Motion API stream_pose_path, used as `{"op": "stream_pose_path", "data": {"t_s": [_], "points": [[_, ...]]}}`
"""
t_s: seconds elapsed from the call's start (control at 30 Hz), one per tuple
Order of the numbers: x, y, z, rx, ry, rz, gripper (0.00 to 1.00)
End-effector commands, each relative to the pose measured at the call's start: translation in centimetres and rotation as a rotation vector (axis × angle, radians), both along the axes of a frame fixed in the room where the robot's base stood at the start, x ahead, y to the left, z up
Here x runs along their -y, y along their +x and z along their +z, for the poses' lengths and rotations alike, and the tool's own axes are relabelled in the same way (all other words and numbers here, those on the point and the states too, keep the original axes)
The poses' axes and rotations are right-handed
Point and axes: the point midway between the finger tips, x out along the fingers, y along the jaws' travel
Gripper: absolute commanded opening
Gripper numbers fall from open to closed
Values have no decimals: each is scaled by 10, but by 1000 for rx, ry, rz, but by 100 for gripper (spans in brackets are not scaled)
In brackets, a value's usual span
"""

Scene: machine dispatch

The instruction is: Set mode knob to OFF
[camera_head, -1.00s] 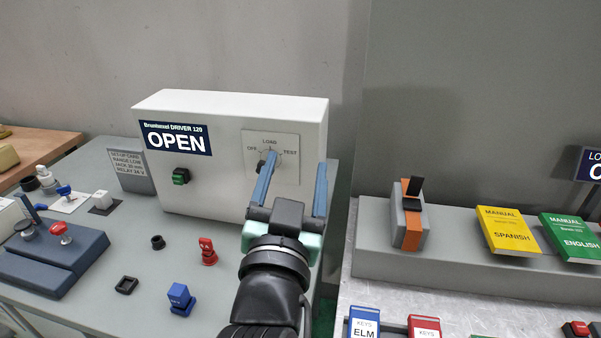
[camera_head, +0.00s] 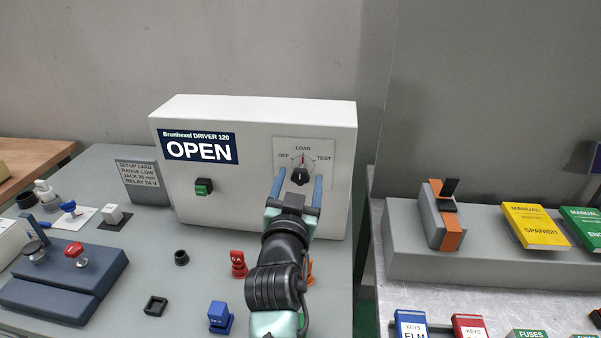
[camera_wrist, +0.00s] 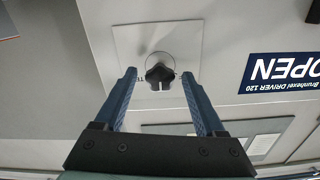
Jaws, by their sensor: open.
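The mode knob (camera_head: 298,179) is black and lobed, on a pale square plate (camera_head: 322,154) on the front of the white machine (camera_head: 258,190). The plate is marked OFF at left, LOAD at top and TEST at right. A small red mark above the knob points up toward LOAD. My gripper (camera_head: 300,174) is open, its two blue fingers on either side of the knob in the picture. In the wrist view the knob (camera_wrist: 159,74) appears upside down between the fingertips, with gaps on both sides. I cannot tell how far the tips are from the plate.
The machine's display (camera_head: 199,149) reads OPEN, with a green button (camera_head: 203,187) below it. A red piece (camera_head: 238,263) and a blue piece (camera_head: 220,317) lie on the bench near my arm. A grey shelf (camera_head: 408,260) with manuals stands at right.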

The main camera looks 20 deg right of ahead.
Motion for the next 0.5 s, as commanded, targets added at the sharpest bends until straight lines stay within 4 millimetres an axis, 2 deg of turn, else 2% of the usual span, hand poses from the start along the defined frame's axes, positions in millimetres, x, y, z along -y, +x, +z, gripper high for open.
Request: {"op": "stream_pose_path", "data": {"t_s": [0.2,0.5], "points": [[6,14,0,0,0,-1,72],[7,17,0,0,0,0,72]]}}
